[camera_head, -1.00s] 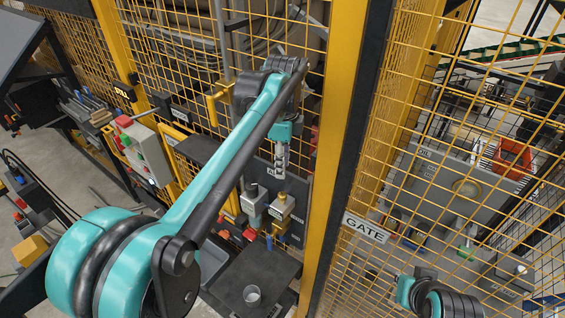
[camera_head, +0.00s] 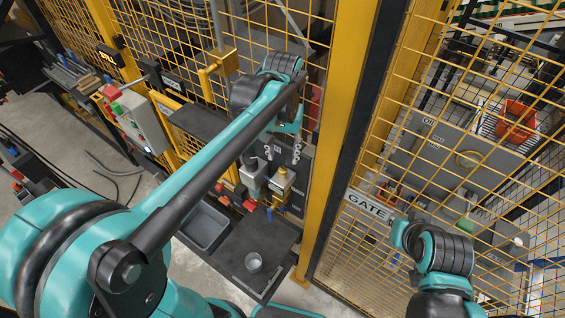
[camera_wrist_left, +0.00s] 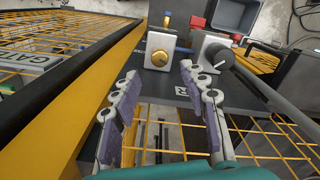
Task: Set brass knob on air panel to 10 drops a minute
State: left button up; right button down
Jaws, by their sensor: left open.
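The brass knob (camera_wrist_left: 159,57) faces the left wrist camera on a pale square block on the dark air panel (camera_head: 299,196). In the head view, the brass-topped unit (camera_head: 281,174) is just below my left gripper (camera_head: 296,152). In the left wrist view, my left gripper (camera_wrist_left: 159,72) is open, its two fingers spread on either side below the knob. Nothing is between the fingers. I cannot tell whether a finger touches the block. The scale marks are too small to read. My right arm shows at lower right; its gripper does not show.
A black knob (camera_wrist_left: 221,55) on a pale block sits close right of the brass one. Yellow mesh fencing (camera_head: 450,130) and a yellow post (camera_head: 334,130) stand to the right. A grey bin (camera_head: 205,226) and a metal cup (camera_head: 253,262) are below the panel.

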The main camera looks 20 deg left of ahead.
aim_at(283, 168)
pick_arm(q)
notch_tip(283, 168, down, 7)
jog(key=shift+f, duration=0.2)
jog(key=shift+c, duration=0.3)
grip_shut()
